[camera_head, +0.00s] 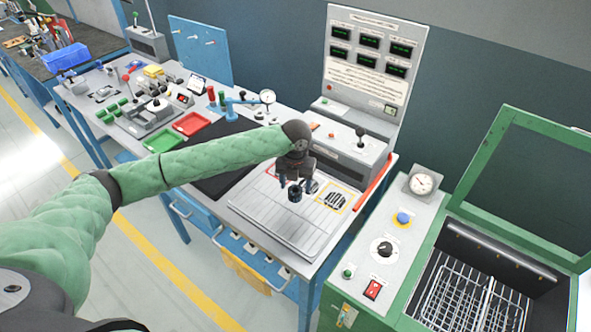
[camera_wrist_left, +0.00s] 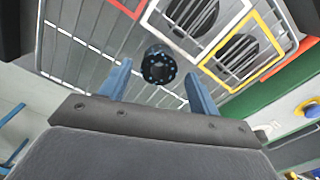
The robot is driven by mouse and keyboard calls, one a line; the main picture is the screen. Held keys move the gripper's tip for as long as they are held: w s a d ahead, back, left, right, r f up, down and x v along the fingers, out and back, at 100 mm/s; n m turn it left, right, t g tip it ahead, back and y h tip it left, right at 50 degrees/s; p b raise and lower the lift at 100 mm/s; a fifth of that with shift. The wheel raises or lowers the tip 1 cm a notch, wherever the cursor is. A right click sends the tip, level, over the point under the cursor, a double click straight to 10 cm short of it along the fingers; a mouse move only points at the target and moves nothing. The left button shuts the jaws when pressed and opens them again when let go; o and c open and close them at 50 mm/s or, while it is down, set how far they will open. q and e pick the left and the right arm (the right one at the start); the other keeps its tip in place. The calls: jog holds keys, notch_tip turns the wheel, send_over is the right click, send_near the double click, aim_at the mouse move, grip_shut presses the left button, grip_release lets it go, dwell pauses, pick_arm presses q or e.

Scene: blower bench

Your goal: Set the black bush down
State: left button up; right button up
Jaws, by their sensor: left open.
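The black bush (camera_head: 295,194) is a short dark cylinder over the grey slatted plate (camera_head: 262,212), just below my left gripper (camera_head: 295,183). In the left wrist view the bush (camera_wrist_left: 159,65) shows its ringed end with a centre hole. The two blue fingers stand apart on either side of it, with gaps visible, so the left gripper is open. The bush appears to stand on the plate, but its underside contact is hidden. My right gripper is not in view.
The grey test unit (camera_head: 345,150) with a display panel stands behind. A green machine (camera_head: 400,300) with an open lid and wire basket is at right. Red and green trays lie left.

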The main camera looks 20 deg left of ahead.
pick_arm(q)
notch_tip(320, 180, up, 9)
jog(key=b, duration=0.2)
jog(key=shift+b, duration=0.35)
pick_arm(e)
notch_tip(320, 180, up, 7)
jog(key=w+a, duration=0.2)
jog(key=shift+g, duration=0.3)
pick_arm(q)
jog(key=shift+f, duration=0.1)
